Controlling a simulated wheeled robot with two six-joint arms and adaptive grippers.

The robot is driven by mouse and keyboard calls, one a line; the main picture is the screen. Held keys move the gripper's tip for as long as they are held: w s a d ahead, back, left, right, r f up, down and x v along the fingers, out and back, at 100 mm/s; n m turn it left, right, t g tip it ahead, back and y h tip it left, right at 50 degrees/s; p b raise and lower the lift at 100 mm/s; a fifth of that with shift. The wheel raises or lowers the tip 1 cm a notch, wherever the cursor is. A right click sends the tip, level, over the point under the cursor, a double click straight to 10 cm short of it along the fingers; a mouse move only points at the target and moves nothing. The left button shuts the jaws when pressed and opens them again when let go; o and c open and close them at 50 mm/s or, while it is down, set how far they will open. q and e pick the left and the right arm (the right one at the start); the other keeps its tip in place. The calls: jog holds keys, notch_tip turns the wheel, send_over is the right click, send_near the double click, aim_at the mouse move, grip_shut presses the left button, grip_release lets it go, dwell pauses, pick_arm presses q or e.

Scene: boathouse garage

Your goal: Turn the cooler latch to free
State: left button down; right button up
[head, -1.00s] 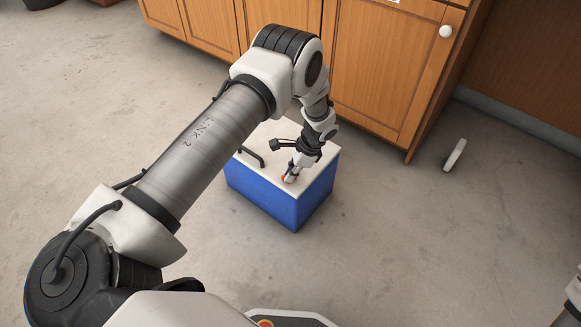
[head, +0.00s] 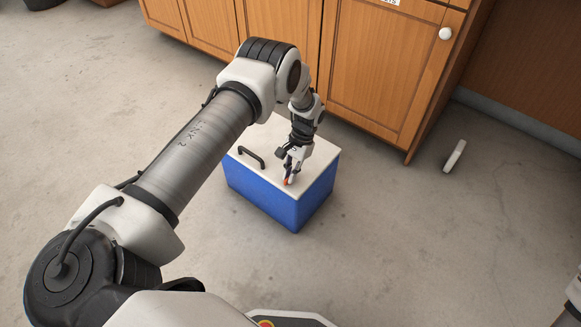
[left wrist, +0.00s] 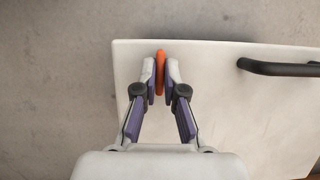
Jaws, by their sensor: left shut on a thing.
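The blue cooler (head: 270,200) stands on the floor with its white lid (head: 318,165) shut. The orange latch (left wrist: 160,72) lies near the lid's edge in the left wrist view; only a small bit of it shows in the head view (head: 286,182). My left gripper (left wrist: 160,80) is shut on the latch, one finger on each side, above the lid. In the head view my left gripper (head: 289,176) comes down onto the cooler's near edge. The latch's mount is hidden by the fingers. My right gripper does not show; only a piece of my right arm is at the lower right.
A black handle (head: 251,156) stands on the lid left of the gripper; it also shows in the left wrist view (left wrist: 280,68). Wooden cabinets (head: 375,75) rise behind the cooler. The floor in front is clear.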

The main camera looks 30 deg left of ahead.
pick_arm(q)
jog(key=shift+n, duration=0.3)
jog(key=c, duration=1.3)
grip_release()
jog(key=shift+o, duration=0.2)
jog(key=v, duration=1.2)
jog(key=shift+a, duration=0.1)
